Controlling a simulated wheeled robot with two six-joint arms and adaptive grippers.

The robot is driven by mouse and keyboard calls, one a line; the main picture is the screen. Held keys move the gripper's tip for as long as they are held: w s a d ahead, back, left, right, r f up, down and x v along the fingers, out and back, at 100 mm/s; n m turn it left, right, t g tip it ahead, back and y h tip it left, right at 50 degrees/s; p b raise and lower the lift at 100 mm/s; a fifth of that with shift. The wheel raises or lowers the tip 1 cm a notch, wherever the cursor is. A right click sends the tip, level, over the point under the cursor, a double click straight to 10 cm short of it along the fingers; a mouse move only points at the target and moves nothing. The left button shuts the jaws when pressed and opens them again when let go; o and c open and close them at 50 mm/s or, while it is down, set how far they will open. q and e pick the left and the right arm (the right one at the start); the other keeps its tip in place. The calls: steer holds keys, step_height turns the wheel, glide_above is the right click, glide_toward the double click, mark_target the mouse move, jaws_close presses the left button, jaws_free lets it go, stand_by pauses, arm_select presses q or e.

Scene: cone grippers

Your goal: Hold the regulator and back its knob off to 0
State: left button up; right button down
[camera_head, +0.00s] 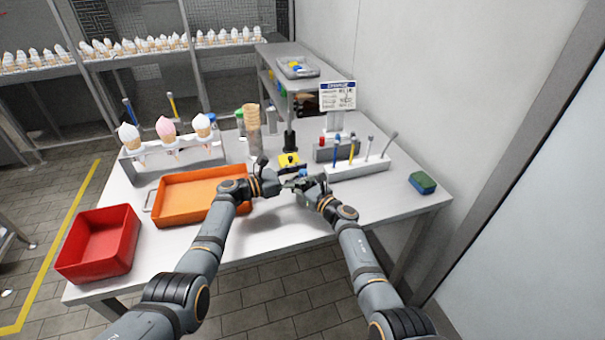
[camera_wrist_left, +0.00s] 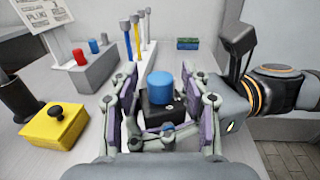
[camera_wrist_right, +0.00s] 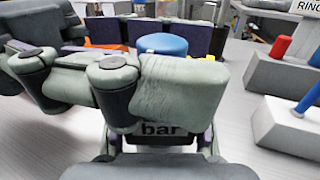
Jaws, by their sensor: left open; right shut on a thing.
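The regulator (camera_wrist_left: 161,116) is a small dark block with a round blue knob (camera_wrist_left: 160,86) on top. My right gripper (camera_head: 305,184) is shut on the regulator body, holding it near the table's front. My left gripper (camera_wrist_left: 160,95) is open, its fingers on either side of the knob with visible gaps. In the right wrist view the blue knob (camera_wrist_right: 162,43) shows behind a large grey finger of my left gripper, and the word "bar" shows on the regulator face (camera_wrist_right: 160,130). The rest of the dial is hidden.
A yellow box with a black button (camera_wrist_left: 55,122) stands close by. Behind are a tool rack (camera_head: 357,169) and a grey block with red and blue knobs (camera_head: 325,151). An orange tray (camera_head: 200,212) and red bin (camera_head: 78,262) lie left.

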arm_select(q)
steer(key=shift+a, duration=0.1)
steer(key=v, duration=1.2)
steer(key=s+d+r+n+t+y, duration=0.25)
steer(key=r+n+y, duration=0.2)
steer(key=y, duration=0.25)
steer(key=x, duration=0.8)
steer(key=d+x, duration=0.1)
steer(key=x, duration=0.3)
steer(key=shift+s+r, duration=0.2)
steer(key=shift+s, duration=0.05)
